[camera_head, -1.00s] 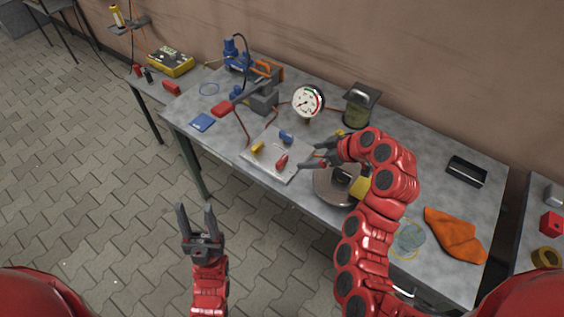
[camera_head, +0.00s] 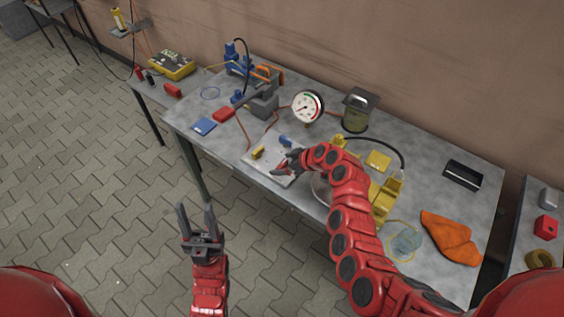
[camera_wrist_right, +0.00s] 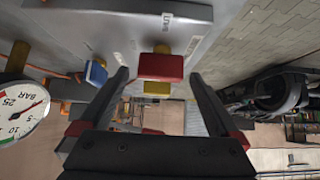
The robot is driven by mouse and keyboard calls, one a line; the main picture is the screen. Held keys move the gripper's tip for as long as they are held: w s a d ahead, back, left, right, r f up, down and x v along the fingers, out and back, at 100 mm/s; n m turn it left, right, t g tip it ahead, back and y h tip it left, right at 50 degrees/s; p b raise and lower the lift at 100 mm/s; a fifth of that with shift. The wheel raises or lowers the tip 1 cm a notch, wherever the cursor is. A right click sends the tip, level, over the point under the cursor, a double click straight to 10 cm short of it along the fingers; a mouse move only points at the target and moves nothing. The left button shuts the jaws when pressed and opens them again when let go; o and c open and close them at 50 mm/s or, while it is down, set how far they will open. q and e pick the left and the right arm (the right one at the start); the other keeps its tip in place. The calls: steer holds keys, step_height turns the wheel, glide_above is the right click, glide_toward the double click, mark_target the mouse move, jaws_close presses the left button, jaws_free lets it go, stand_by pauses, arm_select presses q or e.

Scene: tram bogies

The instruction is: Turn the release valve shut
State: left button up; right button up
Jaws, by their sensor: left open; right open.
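A pale valve plate (camera_head: 262,172) lies on the bench with a yellow handle (camera_head: 258,152), a blue handle (camera_head: 285,141) and a red handle (camera_head: 283,170). No readable label tells me which one is the release valve. My right gripper (camera_head: 281,164) is open over the plate, at the red handle. In the right wrist view, the red handle (camera_wrist_right: 160,67) sits between the open fingertips (camera_wrist_right: 159,75), with visible gaps on both sides. The blue handle (camera_wrist_right: 96,73) is outside the fingers to the left. My left gripper (camera_head: 197,222) is open and empty above the floor.
A round pressure gauge (camera_head: 308,106) stands behind the plate, close by in the wrist view (camera_wrist_right: 20,108). A red-ended lever (camera_head: 224,115) lies to the left. A lantern-like canister (camera_head: 360,110), a yellow pump (camera_head: 387,200) and an orange cloth (camera_head: 450,238) stand or lie to the right.

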steer(key=shift+w+a+f, duration=0.2)
steer(key=shift+a+f, duration=0.05)
steer(key=shift+f, duration=0.2)
steer(key=c, duration=1.4)
